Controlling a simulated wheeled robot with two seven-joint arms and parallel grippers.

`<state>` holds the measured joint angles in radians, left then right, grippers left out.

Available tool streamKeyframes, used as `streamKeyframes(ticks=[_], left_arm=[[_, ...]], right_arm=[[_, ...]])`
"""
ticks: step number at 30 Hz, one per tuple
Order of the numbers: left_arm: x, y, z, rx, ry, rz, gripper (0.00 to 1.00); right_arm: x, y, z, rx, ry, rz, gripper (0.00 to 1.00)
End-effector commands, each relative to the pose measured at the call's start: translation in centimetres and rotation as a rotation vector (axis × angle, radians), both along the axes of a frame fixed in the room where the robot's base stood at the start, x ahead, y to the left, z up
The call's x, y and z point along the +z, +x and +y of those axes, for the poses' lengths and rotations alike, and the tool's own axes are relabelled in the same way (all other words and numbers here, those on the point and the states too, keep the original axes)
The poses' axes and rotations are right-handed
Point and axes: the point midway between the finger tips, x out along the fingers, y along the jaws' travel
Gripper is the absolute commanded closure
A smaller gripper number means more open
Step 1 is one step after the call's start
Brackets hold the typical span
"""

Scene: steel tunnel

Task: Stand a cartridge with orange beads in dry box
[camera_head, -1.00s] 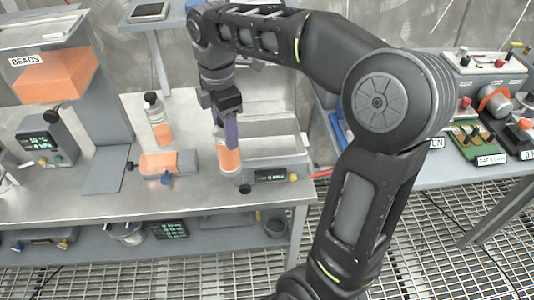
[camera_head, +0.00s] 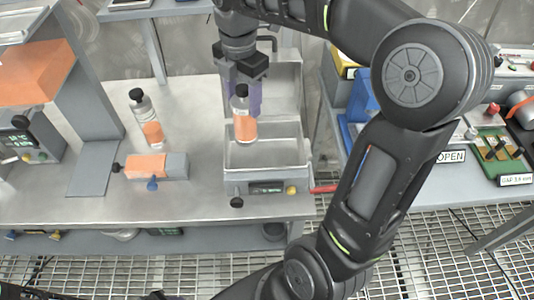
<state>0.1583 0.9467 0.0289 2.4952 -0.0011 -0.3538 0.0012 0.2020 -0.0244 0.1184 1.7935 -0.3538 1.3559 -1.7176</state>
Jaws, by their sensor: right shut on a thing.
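My right gripper (camera_head: 243,95), with purple finger pads, is shut on a clear cartridge (camera_head: 244,128) with a black cap and orange beads. It holds the cartridge upright. The cartridge shows against the inside of the dry box (camera_head: 265,176), a grey open-topped box with its lid raised at the back. The cartridge's lower end is within the box's outline, toward its left side; I cannot tell whether it touches the floor. A second cartridge (camera_head: 147,118) with orange beads stands on the bench, left of the box.
An orange and grey block (camera_head: 157,166) with knobs lies on the bench left of the box. A grey stand with an orange bead hopper (camera_head: 35,75) is at far left. A right-hand table holds a green board (camera_head: 497,153) and an OPEN label (camera_head: 450,157).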

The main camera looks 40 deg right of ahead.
Motion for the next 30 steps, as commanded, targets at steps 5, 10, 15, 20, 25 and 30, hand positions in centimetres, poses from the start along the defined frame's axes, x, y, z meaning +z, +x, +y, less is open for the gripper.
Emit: streamKeyframes(ticks=[5,10,15,20,25,30], left_arm=[[0.0,0.0,0.0,0.001,0.0,0.0,0.64],[0.1,0.0,0.0,0.0,0.0,0.0,0.64],[0.3,0.0,0.0,0.001,0.001,0.001,0.64],[0.3,0.0,0.0,0.001,0.001,0.001,0.64],[0.3,0.0,0.0,0.001,0.001,0.001,0.64],[0.4,0.0,0.0,0.001,0.001,0.001,0.64]], right_arm=[[-0.1,0.0,0.0,0.0,0.0,-0.001,1.0],[-2.2,-0.1,0.0,-0.001,0.001,0.003,1.0],[-5.2,-0.1,0.0,0.0,0.001,0.003,1.0],[-6.3,0.0,0.0,-0.001,-0.001,0.0,1.0],[-6.2,0.1,0.0,-0.001,-0.001,-0.001,1.0],[-7.0,0.0,0.0,-0.001,0.0,0.001,1.0]])
